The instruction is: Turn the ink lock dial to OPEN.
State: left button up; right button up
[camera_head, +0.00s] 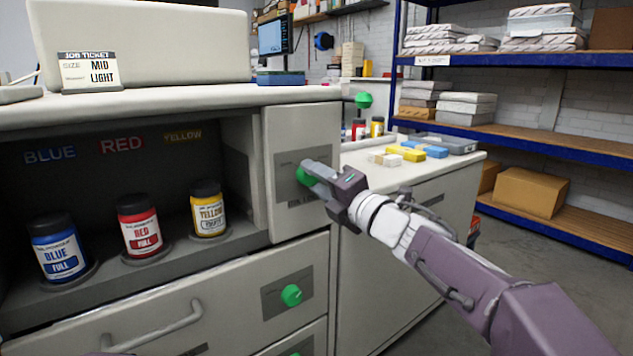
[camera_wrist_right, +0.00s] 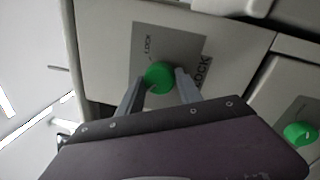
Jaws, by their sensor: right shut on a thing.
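The ink lock dial (camera_head: 304,176) is a green knob on a grey plate, on the cabinet panel right of the ink compartment. My right gripper (camera_head: 318,175) is at this dial, with its fingers around the knob. In the right wrist view the green knob (camera_wrist_right: 159,77) sits between the two fingers of the right gripper (camera_wrist_right: 160,88). I cannot read which way the dial points. My left gripper is not in view.
Blue (camera_head: 61,250), red (camera_head: 139,226) and yellow (camera_head: 208,210) ink jars stand in the open compartment. Another green knob (camera_head: 291,295) is on the drawer below. A counter (camera_head: 400,172) with coloured blocks and shelving (camera_head: 560,140) are at the right.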

dwell(0.4)
jog(key=o, duration=1.4)
jog(key=shift+p+v, duration=1.05)
jog(key=shift+v, duration=3.45)
